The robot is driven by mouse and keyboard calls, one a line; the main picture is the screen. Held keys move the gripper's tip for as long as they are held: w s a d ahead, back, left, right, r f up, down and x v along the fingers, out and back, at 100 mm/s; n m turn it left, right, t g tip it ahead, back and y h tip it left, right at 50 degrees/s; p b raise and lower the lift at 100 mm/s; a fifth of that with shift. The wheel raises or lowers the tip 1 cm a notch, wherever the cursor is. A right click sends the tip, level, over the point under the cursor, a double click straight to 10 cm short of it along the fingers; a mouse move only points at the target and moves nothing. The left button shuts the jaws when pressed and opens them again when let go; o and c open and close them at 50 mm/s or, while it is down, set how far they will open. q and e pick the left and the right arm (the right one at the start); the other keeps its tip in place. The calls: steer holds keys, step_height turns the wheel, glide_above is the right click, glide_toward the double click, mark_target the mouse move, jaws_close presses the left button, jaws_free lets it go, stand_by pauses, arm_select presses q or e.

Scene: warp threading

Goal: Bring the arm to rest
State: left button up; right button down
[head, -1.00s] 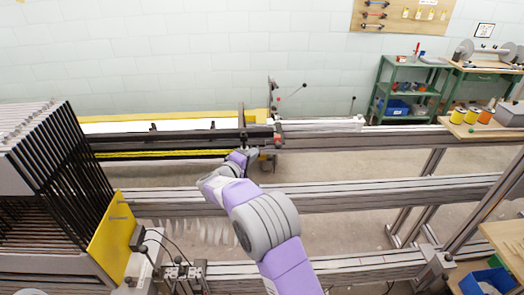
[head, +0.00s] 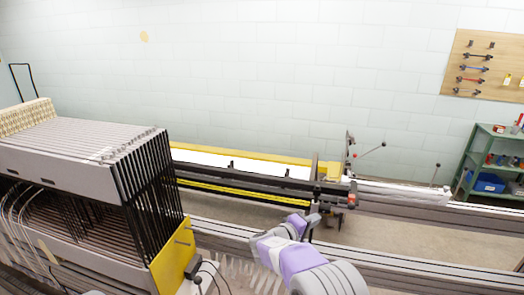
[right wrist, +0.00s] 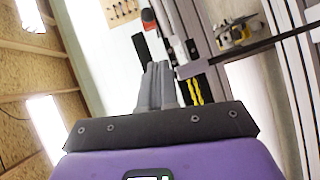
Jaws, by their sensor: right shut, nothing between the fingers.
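My right arm, purple and grey, comes in from the bottom of the head view. Its right gripper (head: 312,219) points away from me, in front of the right end of the dark rail (head: 250,184) with the yellow strip. In the right wrist view the two grey fingers (right wrist: 156,72) are side by side and shut, with nothing held. A dark bar and a yellow-and-black strip (right wrist: 195,90) show just beyond them. I cannot tell whether the fingertips touch the rail. My left gripper is not in view.
The stack of dark frames (head: 150,165) with a yellow end plate (head: 172,258) stands at the left. Grey beams (head: 420,262) run across below the rail. A green shelf (head: 475,165) stands at the right by the wall, under a tool board (head: 480,65).

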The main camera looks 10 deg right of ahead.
steer(key=s+a+f+n+g+y, duration=0.1)
steer(key=s+f+g+y, duration=0.4)
steer(key=f, duration=0.8)
steer(key=s+f+g+y, duration=0.2)
steer(key=s+f, duration=0.5)
steer(key=f, duration=0.5)
steer(key=s+a+f+m+y, duration=0.4)
steer(key=s+a+f+y, duration=0.1)
steer(key=s, duration=0.6)
steer(key=s+a+f+m+g+y, duration=0.1)
steer(key=s+a+f+m+y, duration=0.4)
steer(key=s, duration=0.7)
steer(key=shift+s+a+f, duration=0.15)
steer(key=shift+a+f, duration=1.1)
steer(key=shift+a, duration=0.6)
